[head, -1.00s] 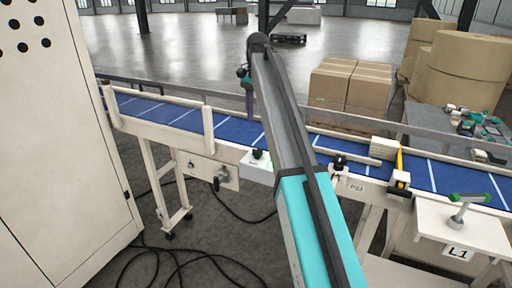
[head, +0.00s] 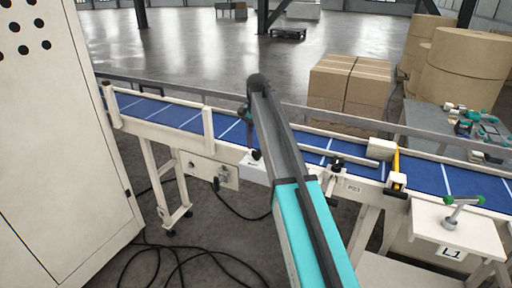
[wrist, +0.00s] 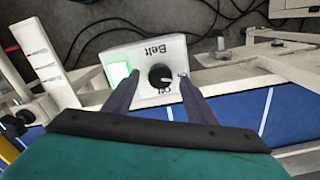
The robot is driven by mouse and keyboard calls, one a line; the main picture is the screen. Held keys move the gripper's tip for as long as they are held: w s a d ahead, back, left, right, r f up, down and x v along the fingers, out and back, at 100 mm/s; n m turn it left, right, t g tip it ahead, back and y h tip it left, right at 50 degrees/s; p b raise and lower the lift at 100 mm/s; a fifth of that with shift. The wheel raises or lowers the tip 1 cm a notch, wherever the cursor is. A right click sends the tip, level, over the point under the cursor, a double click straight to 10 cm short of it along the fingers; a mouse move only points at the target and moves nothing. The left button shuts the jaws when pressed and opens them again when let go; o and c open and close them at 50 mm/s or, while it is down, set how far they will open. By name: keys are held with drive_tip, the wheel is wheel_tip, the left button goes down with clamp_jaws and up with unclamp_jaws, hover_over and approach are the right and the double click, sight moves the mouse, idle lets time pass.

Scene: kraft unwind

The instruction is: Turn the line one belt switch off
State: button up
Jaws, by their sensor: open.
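The belt switch box (wrist: 145,52) is white, with the word "Belt" upside down in the wrist view. It carries a round black knob (wrist: 160,75) and a square lamp (wrist: 118,74) glowing green. Small lettering beside the knob is partly readable. My gripper (wrist: 160,78) is open, with one finger on each side of the knob; I cannot tell whether they touch it. In the head view the box (head: 258,173) is on the conveyor's near side, partly hidden by my gripper (head: 254,154). The blue belt (head: 175,115) has white stripes.
A larger control panel (head: 213,171) is left of the switch box. A stand marked L1 (head: 453,252) with a green-ended handle (head: 463,200) is at right. A tall cabinet (head: 65,140) stands at left. Black cables (head: 190,260) lie on the floor.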

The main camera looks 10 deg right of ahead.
drive_tip(key=shift+f, duration=0.7)
drive_tip(key=c, duration=1)
